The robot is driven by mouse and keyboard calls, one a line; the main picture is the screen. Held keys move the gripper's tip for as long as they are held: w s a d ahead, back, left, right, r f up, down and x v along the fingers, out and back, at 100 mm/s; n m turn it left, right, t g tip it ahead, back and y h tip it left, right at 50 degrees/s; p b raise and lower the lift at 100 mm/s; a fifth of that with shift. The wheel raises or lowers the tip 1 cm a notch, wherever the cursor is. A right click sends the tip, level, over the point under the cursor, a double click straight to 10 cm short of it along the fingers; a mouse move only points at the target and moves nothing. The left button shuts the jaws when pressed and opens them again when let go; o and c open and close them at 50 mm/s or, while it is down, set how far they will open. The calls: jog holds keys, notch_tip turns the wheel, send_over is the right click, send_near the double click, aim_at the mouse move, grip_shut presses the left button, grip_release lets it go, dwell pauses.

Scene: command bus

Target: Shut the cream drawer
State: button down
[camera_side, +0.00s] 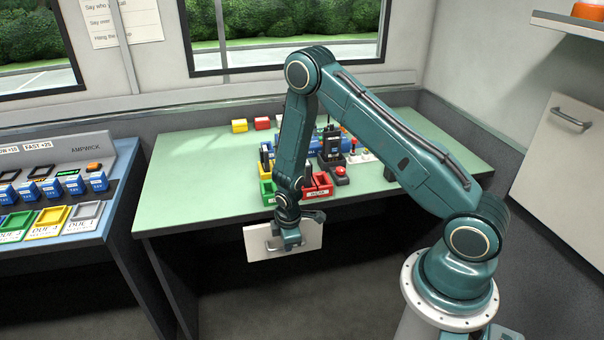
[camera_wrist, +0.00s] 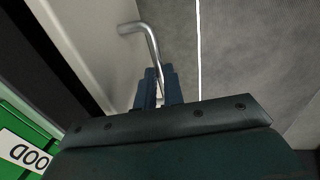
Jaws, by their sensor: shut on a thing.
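The cream drawer front (camera_side: 259,243) shows at the front edge of the green table in the side view. My gripper (camera_side: 288,244) is in front of it, pointing down, at its handle. In the wrist view the cream drawer front (camera_wrist: 100,35) lies at the left, with its bent metal handle (camera_wrist: 146,42) running down between the fingers of my gripper (camera_wrist: 158,85). The gripper is shut on the handle. A dark gap shows behind the drawer front in the wrist view. My arm hides part of the drawer front in the side view, and the drawer's inside is not visible.
The green table (camera_side: 190,185) holds a green bin (camera_side: 268,192), a red bin (camera_side: 320,187), a radio (camera_side: 331,145) and a red button (camera_side: 341,172). A console (camera_side: 70,190) stands at the left. The floor before the drawer is clear.

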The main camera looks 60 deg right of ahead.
jog(key=c, duration=1.5)
grip_release()
jog(key=shift+r, duration=0.1)
notch_tip(320, 180, up, 13)
jog(key=s+a, duration=0.1)
jog(key=shift+s+a+r, duration=0.15)
jog(key=shift+s+a, duration=0.25)
jog(key=shift+c, duration=0.2)
